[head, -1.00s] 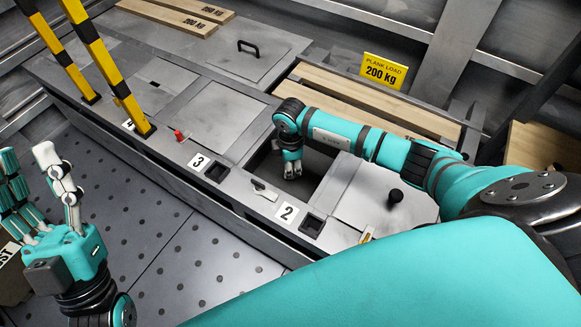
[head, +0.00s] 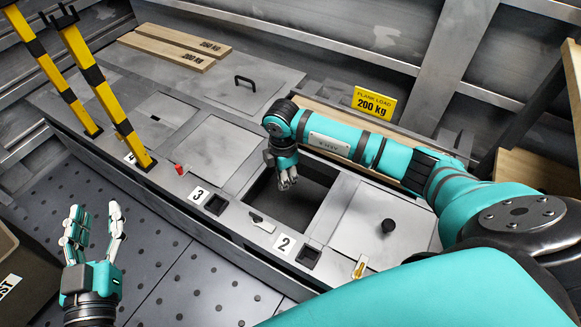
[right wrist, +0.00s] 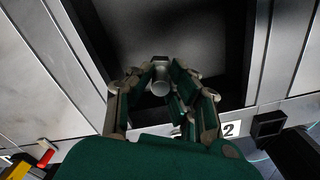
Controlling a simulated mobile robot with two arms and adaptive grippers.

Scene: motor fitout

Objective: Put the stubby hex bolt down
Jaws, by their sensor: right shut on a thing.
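The stubby hex bolt (right wrist: 160,84) shows in the right wrist view as a short grey round piece between the fingers. My right gripper (right wrist: 160,80) is shut on it, above the dark open hatch (right wrist: 205,40). In the head view my right gripper (head: 287,182) hangs down over the same square opening (head: 312,205), near its left side, and the bolt is too small and covered to make out. My left gripper (head: 95,213) is open and empty at the lower left, fingers up, above the perforated floor.
The labels 2 (head: 284,243) and 3 (head: 199,194) mark the front edge. Yellow-black posts (head: 110,105) stand at left. Planks (head: 175,47) lie at the back, near a yellow load sign (head: 374,101).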

